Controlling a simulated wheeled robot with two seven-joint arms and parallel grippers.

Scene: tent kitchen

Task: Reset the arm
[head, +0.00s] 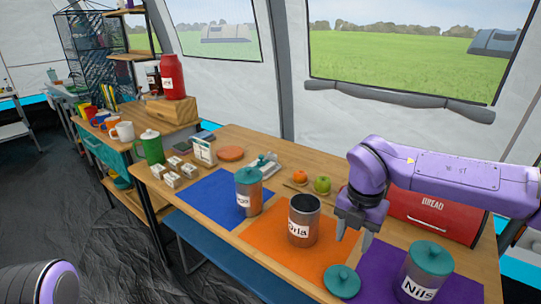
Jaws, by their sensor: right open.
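My right arm comes in from the right, and its gripper (354,240) points down over the table. It is open, with nothing visible between its fingers. It hangs just right of an open canister (303,222) on an orange mat (268,250), apart from it as far as I can tell. A teal lid (342,281) lies below the gripper, near the table's front edge. Only a rounded purple part of my left arm shows at the lower left; its gripper is out of view.
A lidded canister (248,190) stands on a blue mat (205,198). Another, labelled Nils (424,270), stands on a purple mat (375,268). A red bread box (435,215) sits behind my right arm. An orange (300,177) and a green apple (322,184) lie at the back.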

